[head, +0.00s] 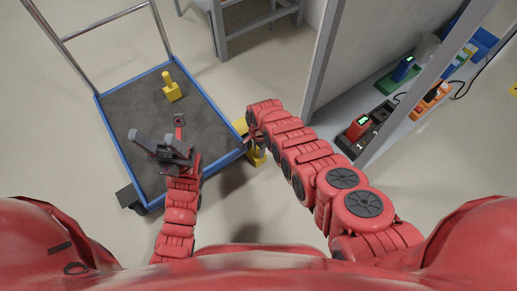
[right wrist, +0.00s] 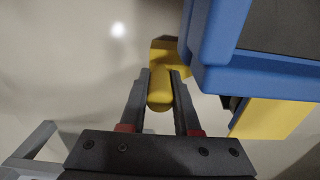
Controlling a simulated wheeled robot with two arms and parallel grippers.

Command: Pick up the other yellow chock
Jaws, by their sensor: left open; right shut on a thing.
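One yellow chock (head: 172,92) with an upright knob stands on the dark bed of the blue-rimmed cart (head: 118,134). My right gripper (right wrist: 159,76) is shut on the knob of another yellow chock (right wrist: 161,97), close beside the cart's corner. The right fingers are mostly hidden by my arm in the head view. A further yellow piece (right wrist: 268,118) shows beneath the cart's rim in the right wrist view; I cannot tell what it is. My left gripper (head: 158,132) is open and empty above the near part of the cart bed.
A metal push handle (head: 108,22) rises from the cart's far end. At right, a shelf (head: 345,100) holds several devices behind a grey post (head: 322,55).

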